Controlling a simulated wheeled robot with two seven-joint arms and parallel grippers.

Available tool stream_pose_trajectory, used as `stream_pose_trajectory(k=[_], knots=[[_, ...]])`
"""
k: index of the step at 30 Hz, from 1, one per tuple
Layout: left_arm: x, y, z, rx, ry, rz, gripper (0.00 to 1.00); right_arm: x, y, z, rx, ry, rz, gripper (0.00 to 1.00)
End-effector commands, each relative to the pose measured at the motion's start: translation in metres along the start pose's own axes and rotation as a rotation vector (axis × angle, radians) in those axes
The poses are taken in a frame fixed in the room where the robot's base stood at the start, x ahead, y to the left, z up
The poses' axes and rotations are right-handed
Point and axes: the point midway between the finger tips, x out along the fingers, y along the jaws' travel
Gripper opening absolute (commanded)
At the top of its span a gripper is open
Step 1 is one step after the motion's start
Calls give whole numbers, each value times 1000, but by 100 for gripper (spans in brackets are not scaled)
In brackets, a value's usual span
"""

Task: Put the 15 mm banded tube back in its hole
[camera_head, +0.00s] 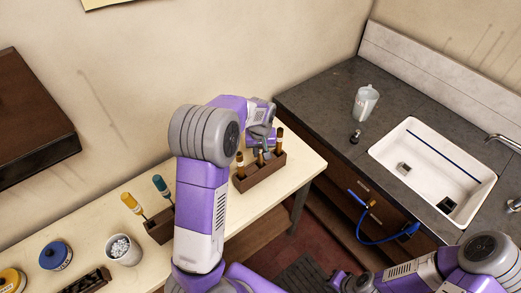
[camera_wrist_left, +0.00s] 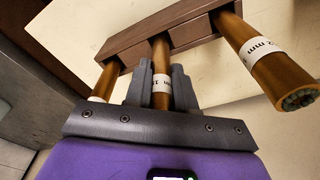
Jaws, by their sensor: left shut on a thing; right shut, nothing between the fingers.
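A dark wooden block (camera_head: 262,175) stands on the pale bench, and it also shows in the left wrist view (camera_wrist_left: 190,33). My left gripper (camera_head: 262,146) is above it, shut on the middle brown tube (camera_wrist_left: 161,58), whose white band is partly hidden by the fingers (camera_wrist_left: 160,88). This tube's far end meets the block; I cannot tell how deep it sits. A tube with a band reading "2 mm" (camera_wrist_left: 262,62) stands on one side and another banded tube (camera_wrist_left: 106,82) on the other. My right gripper (camera_head: 343,280) is low in the head view, shut and empty, away from the block.
A small rack with yellow and teal-handled tools (camera_head: 160,226), a white cup (camera_head: 122,249) and a blue tin (camera_head: 55,255) are on the bench at left. The counter at right holds a clear jug (camera_head: 365,102) and a sink (camera_head: 432,165). A gap separates bench and counter.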

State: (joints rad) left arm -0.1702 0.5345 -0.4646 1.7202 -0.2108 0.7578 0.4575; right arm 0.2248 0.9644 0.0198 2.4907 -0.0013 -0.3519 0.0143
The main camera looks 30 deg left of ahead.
Motion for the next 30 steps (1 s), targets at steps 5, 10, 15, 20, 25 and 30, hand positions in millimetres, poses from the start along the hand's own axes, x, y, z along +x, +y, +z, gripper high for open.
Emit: stream_pose_trajectory(k=[5,10,15,20,25,30], knots=[[0,0,0,0,0,0,45,0,0,0,0,0,0,0],[0,0,0,0,0,0,54,0,0,0,0,0,0,0],[-1,0,0,0,0,0,54,0,0,0,0,0,0,0],[-18,0,-1,0,3,2,54,-2,-1,0,0,0,0,0],[-48,1,-1,-1,4,4,54,-5,-2,0,0,0,0,0],[-69,0,0,0,3,2,54,-7,-3,0,0,0,0,0]])
